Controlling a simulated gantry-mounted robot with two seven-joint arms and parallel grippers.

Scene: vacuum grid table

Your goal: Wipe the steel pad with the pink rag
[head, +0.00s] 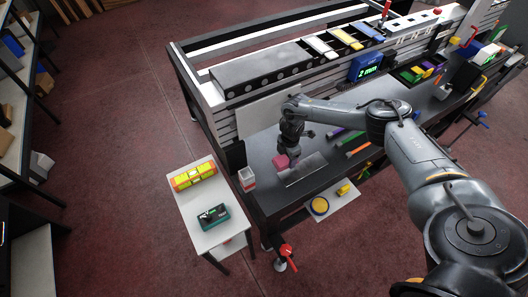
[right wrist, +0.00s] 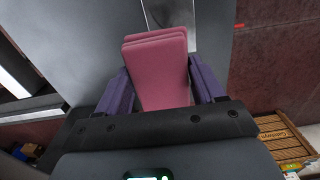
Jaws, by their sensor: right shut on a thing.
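The pink rag (head: 281,161) is a folded block held under my right gripper (head: 288,150), over the left part of the dark worktop. In the right wrist view the rag (right wrist: 157,72) sits between the two purple fingers of my right gripper (right wrist: 158,90), which are shut on it. The steel pad (head: 306,170) is a thin, shiny plate on the worktop, just right of the rag. It also shows behind the rag in the right wrist view (right wrist: 172,14), partly hidden. I cannot tell whether rag and pad touch. My left gripper is in neither view.
Purple, green and orange tools (head: 350,139) lie right of the pad.

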